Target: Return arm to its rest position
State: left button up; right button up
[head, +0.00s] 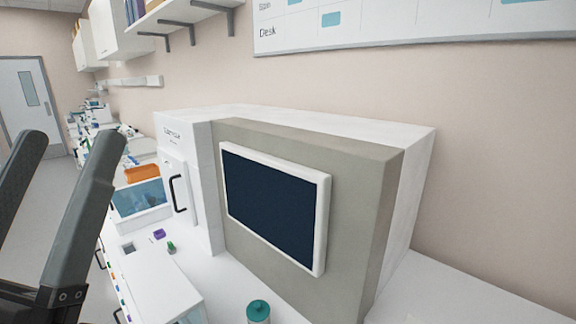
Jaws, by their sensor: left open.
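My left gripper (74,142) is at the left of the head view. Its two dark grey fingers point up and stand well apart, with nothing between them. It looks raised in front of the bench, and no object touches it. A small purple cap (159,234) and a green-capped tube (171,247) sit on or by a white unit (160,284) to the right of the gripper. My right gripper is out of view.
A large white and beige machine (385,190) with a dark screen (268,200) fills the middle. Its left door has a black handle (174,194). A teal-lidded jar (258,311) stands in front. Shelves and a whiteboard (410,22) hang above.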

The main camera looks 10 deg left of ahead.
pick_arm(q)
notch_tip(320, 180, up, 34)
jog(key=d+h+p, duration=0.1)
jog(key=h+p, duration=0.1)
jog(key=p, duration=3.2)
jog(key=shift+s+d+m, duration=0.25)
jog(key=shift+s+m, duration=0.05)
jog(key=shift+m, duration=0.1)
jog(key=shift+r, duration=0.1)
